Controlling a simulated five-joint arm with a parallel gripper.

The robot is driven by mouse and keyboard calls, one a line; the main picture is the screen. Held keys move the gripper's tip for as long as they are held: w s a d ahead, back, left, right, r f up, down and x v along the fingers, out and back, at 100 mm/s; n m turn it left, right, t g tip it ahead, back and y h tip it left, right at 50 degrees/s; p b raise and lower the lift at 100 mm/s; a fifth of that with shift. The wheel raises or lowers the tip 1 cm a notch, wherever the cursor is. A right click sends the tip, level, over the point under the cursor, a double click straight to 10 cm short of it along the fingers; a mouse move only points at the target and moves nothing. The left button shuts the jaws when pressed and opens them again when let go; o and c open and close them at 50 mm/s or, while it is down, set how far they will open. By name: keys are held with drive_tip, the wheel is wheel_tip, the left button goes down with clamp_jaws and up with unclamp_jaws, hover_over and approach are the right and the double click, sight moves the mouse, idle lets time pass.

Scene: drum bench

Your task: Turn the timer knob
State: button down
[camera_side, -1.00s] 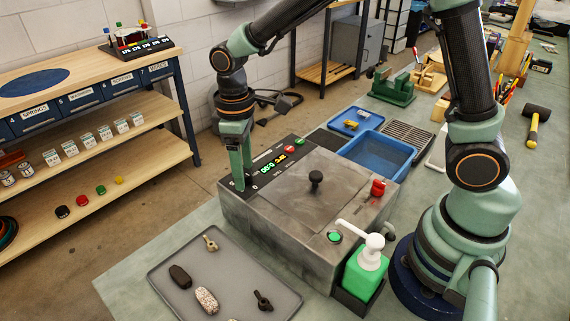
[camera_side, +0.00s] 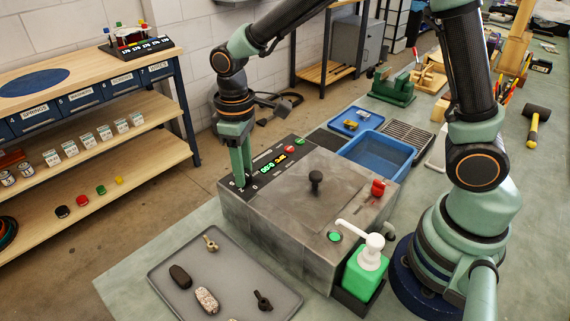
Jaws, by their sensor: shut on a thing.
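The timer knob is hidden between the fingers of my gripper (camera_side: 241,184), which points down at the left end of the black control panel (camera_side: 262,168). My gripper is shut on the knob. The panel sits along the back left edge of the grey metal drum machine (camera_side: 290,235). A lit display (camera_side: 267,169) with green and orange digits is just right of my gripper. A red button (camera_side: 289,149) and another button lie farther along the panel. A black lid handle (camera_side: 316,180) stands on the machine's top.
A grey tray (camera_side: 225,262) with stones and small parts lies in front of the machine. A green pump bottle (camera_side: 365,268) stands at its front right corner. A red knob (camera_side: 378,188) is on the right side of the top. A blue bin (camera_side: 377,155) stands behind.

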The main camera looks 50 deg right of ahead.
sight(248, 172)
drive_tip(key=m, duration=0.5)
drive_tip(key=shift+w+d+r, duration=0.1)
drive_tip(key=shift+w+d, duration=0.05)
drive_tip(key=shift+d, duration=0.05)
drive_tip(key=m, duration=0.5)
drive_tip(key=shift+t, duration=0.3)
drive_tip(key=c, duration=0.5)
unclamp_jaws()
drive_tip(key=r, duration=1.2)
drive_tip(key=shift+s, duration=0.35)
drive_tip(key=shift+d, duration=0.1)
